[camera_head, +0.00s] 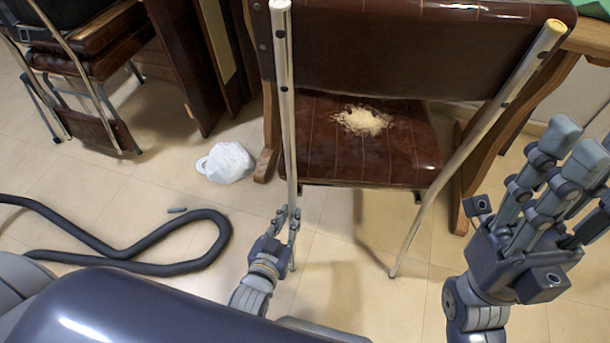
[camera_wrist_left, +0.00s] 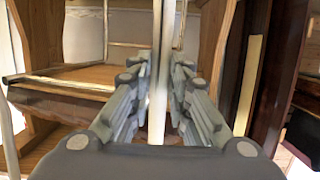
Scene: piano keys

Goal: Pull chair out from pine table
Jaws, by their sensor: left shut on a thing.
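The chair (camera_head: 400,50) has a brown padded back and seat on pale metal legs. It stands with its back toward me, and a ragged pale patch (camera_head: 362,121) shows on the seat. My left gripper (camera_head: 288,216) is shut on the chair's left near leg (camera_head: 289,120), low down near the floor. In the left wrist view the leg (camera_wrist_left: 158,75) runs upright between the fingers. My right gripper (camera_head: 556,160) is open and empty, right of the chair. The wooden table (camera_head: 591,38) shows at the right edge, partly hidden by the chair.
A black hose (camera_head: 180,232) loops over the tiled floor at left. Another brown chair (camera_head: 90,45) and dark wooden furniture (camera_head: 185,60) stand at the back left. Bare floor lies around the chair's near legs.

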